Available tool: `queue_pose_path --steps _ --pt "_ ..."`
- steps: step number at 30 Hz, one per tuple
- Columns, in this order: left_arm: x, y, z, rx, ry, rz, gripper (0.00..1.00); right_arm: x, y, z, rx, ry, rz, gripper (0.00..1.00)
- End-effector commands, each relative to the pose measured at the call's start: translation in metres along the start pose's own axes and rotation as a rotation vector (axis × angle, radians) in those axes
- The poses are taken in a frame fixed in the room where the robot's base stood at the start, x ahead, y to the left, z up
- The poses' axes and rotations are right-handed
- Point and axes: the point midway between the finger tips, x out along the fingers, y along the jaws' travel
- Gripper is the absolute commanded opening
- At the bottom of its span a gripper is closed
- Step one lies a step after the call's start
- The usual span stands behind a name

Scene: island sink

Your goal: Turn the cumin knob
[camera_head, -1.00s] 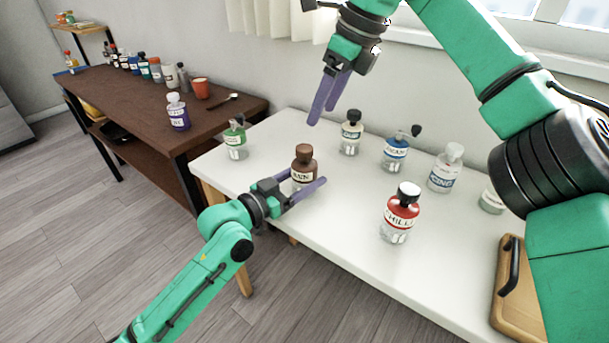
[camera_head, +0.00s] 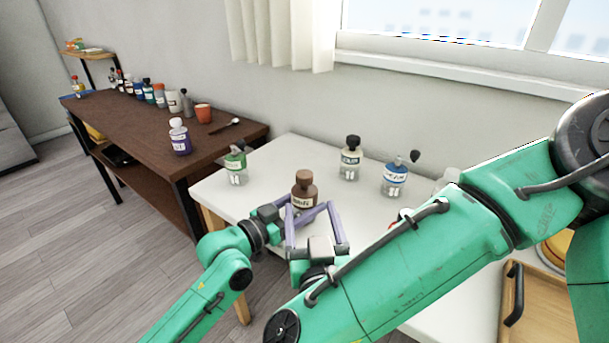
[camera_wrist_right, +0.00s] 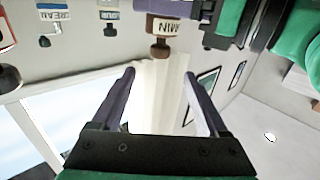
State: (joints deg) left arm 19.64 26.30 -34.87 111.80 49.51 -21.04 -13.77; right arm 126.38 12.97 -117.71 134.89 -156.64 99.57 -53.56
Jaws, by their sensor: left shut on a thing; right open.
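The cumin bottle (camera_head: 302,202) is brown with a pale label and a brown round knob (camera_head: 304,177) on top. It stands upright near the front left edge of the white table. My left gripper (camera_head: 304,211) is shut around the bottle's body from the left. My right gripper (camera_head: 312,207) is open, its fingers pointing towards the bottle from the front right. In the right wrist view the scene is upside down; the bottle (camera_wrist_right: 165,28) and its knob (camera_wrist_right: 160,48) show at the top, just beyond the open right fingers (camera_wrist_right: 160,75). Nothing is between those fingers.
A green bottle (camera_head: 236,168), a black-capped bottle (camera_head: 350,160) and a blue bottle (camera_head: 396,178) stand behind on the white table (camera_head: 285,150). My right arm hides most of the red-labelled bottle. A wooden board (camera_head: 530,300) lies at the right. A brown table (camera_head: 150,115) stands at the left.

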Motion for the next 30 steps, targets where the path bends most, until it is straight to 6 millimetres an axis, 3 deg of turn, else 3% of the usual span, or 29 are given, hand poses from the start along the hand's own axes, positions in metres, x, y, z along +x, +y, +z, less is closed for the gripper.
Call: queue_pose_path --steps 15,25,30 --pt "0.000 0.000 0.000 0.000 0.001 0.000 0.09 0.108 0.001 0.001 0.003 -0.002 0.005 0.77" --pt "0.000 0.000 0.000 0.000 0.000 0.000 0.09 0.117 0.001 0.000 0.004 -0.002 0.003 0.77" --pt "0.000 0.000 0.000 0.000 0.000 0.000 0.09 0.117 0.001 0.000 0.004 -0.002 0.003 0.12"
